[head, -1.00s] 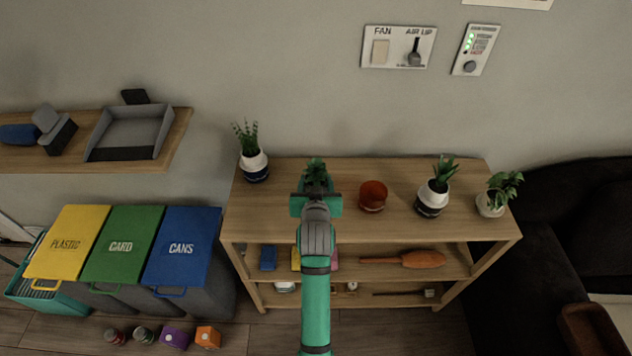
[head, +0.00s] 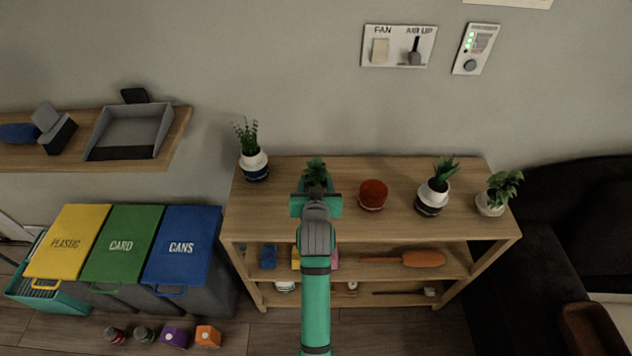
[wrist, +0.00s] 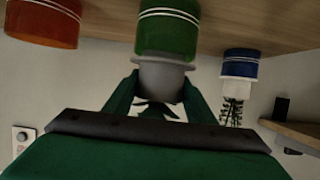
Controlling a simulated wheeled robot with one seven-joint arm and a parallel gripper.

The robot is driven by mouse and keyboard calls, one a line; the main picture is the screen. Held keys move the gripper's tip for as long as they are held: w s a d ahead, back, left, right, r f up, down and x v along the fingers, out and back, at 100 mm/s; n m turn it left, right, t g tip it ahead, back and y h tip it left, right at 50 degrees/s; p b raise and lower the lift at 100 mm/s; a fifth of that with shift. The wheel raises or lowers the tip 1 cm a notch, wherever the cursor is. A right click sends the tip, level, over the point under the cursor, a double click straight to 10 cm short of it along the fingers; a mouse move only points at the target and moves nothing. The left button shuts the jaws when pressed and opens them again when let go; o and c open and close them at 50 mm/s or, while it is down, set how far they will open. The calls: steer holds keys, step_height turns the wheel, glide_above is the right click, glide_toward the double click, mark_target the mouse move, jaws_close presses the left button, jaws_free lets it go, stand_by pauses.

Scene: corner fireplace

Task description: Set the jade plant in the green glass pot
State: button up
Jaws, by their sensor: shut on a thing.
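The wrist picture is upside down. The jade plant is in a grey pot (wrist: 158,84), and its green leaves (wrist: 155,110) show between the fingers. My gripper (wrist: 160,76) is shut on the grey pot. The green glass pot (wrist: 168,32), with white rings, stands on the shelf top; the grey pot's lip meets its mouth, in line with it. I cannot tell how deep the grey pot sits. In the head view, the leaves (head: 315,170) show just beyond my gripper (head: 316,200), which hides the green pot.
An empty red glass pot (head: 373,195) stands close to the right. A white pot with a fern in a blue pot (head: 254,167) stands to the left. Two more potted plants, one in a dark pot (head: 432,200) and one white (head: 490,204), stand farther right on the wooden shelf (head: 275,215).

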steer(key=shift+w+f, duration=0.1)
steer(key=shift+f, duration=0.05)
steer(key=shift+d, duration=0.15)
steer(key=shift+a+f, duration=0.2)
steer(key=shift+a, duration=0.05)
steer(key=shift+f, duration=0.1)
steer(key=o, duration=0.9)
steer(key=shift+d, duration=0.1)
steer(key=shift+c, duration=0.2)
steer(key=shift+f, duration=0.1)
steer(key=shift+s, duration=0.2)
